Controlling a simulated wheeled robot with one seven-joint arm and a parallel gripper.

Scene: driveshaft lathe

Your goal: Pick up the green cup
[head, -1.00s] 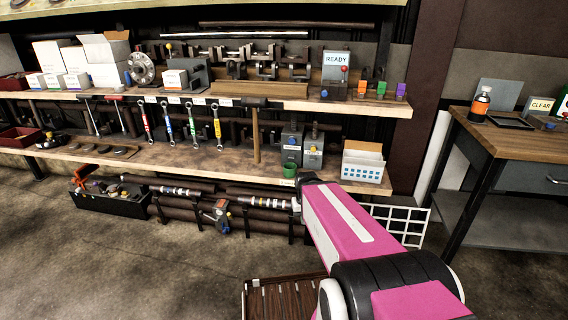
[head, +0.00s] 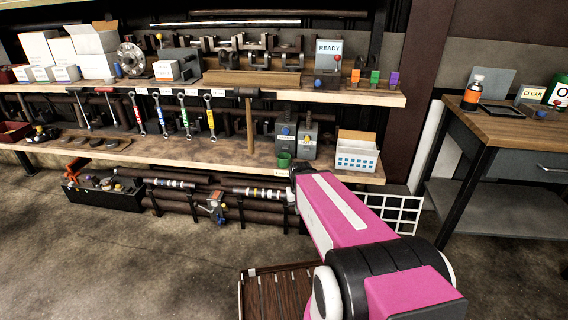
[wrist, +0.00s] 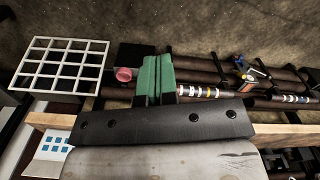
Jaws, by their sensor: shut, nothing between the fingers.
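My gripper is hidden in the head view. The fingers reach past the shelf's wooden edge. I cannot make out the cup in the wrist view.
Grey boxes with knobs (head: 309,138) stand right behind the cup, and a white bin (head: 357,155) is to its right. Pipes on a rack (head: 260,205) and a white grid (head: 397,213) are below. A workbench (head: 510,130) stands at right.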

